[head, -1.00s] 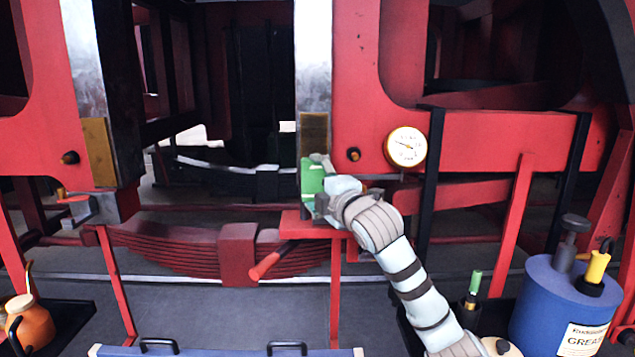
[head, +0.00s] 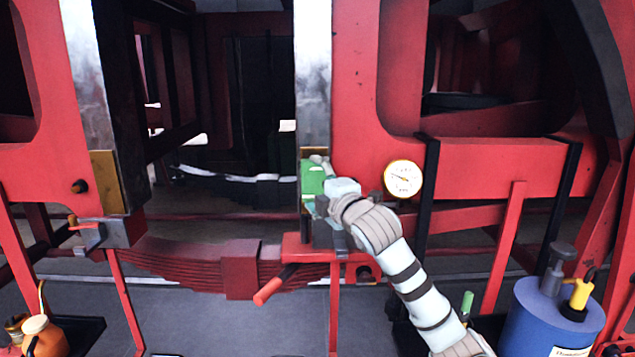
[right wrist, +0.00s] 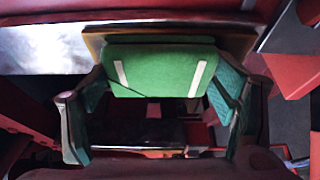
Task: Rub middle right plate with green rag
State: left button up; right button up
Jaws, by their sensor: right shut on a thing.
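The green rag (head: 312,178) is a folded pad with two pale strips facing the right wrist camera. My right gripper (head: 318,192) is shut on it; in the right wrist view its fingers hold the rag (right wrist: 160,72) from both sides. The middle right plate (head: 313,153) is brass-coloured, at the foot of the bright steel post. The rag covers most of it; only its top edge shows. In the right wrist view the plate (right wrist: 93,45) sticks out behind the rag. The rag appears to lie against it, though contact is hard to confirm. My left gripper is not in view.
Another brass plate (head: 107,182) is on the left post. A round gauge (head: 403,179) sits right of my right gripper. A red ledge with a red handle (head: 268,291) is below. A blue grease drum (head: 548,318) and an orange oil can (head: 45,337) stand low at the sides.

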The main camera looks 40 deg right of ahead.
aim_at(316, 168)
notch_tip(316, 168, up, 3)
jog(key=shift+r+p, duration=0.2)
jog(key=shift+p, duration=0.95)
jog(key=shift+r, duration=1.85)
jog(key=shift+f+b, duration=2.2)
jog(key=shift+f, duration=1.75)
pick_arm(q)
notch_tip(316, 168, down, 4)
jog(key=b, duration=0.3)
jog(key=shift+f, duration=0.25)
pick_arm(e)
notch_tip(316, 168, down, 8)
jog(key=shift+r, duration=0.1)
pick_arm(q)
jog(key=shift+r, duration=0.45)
pick_arm(e)
jog(key=s+a, duration=0.1)
jog(key=s, duration=0.1)
jog(key=s+a, duration=0.2)
jog(key=shift+s+a, duration=0.25)
jog(key=shift+s, duration=0.05)
